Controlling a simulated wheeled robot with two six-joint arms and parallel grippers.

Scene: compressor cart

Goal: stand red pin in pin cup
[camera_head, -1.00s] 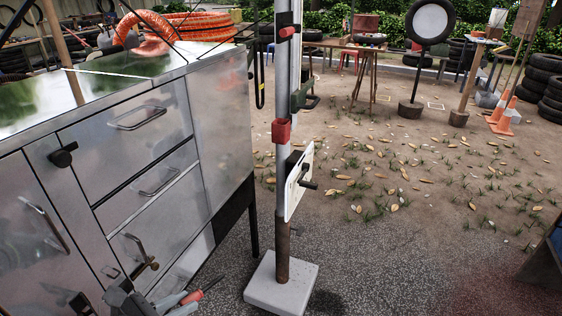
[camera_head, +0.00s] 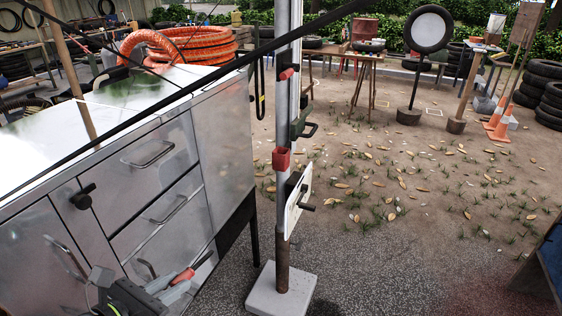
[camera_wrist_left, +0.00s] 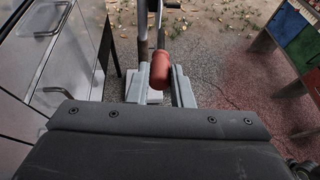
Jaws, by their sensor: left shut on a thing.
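My left gripper (camera_head: 176,290) is low in the head view, in front of the metal cabinet. It is shut on the red pin (camera_head: 184,276), which is tilted, its grey end pointing up and right. In the left wrist view the red pin (camera_wrist_left: 159,72) sits between the grey fingers. A red, box-like holder on the grey pole (camera_head: 281,158), apparently the pin cup, is above and to the right of the gripper. The pin is apart from it. The inside of the holder is not visible. My right gripper is not in view.
The metal cabinet (camera_head: 226,140) with handles and a dark knob stands left of the pole. A white plate (camera_head: 297,205) with a black handle juts from the pole below the holder. The pole's pale base block (camera_head: 270,298) is on the ground. Open ground lies right.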

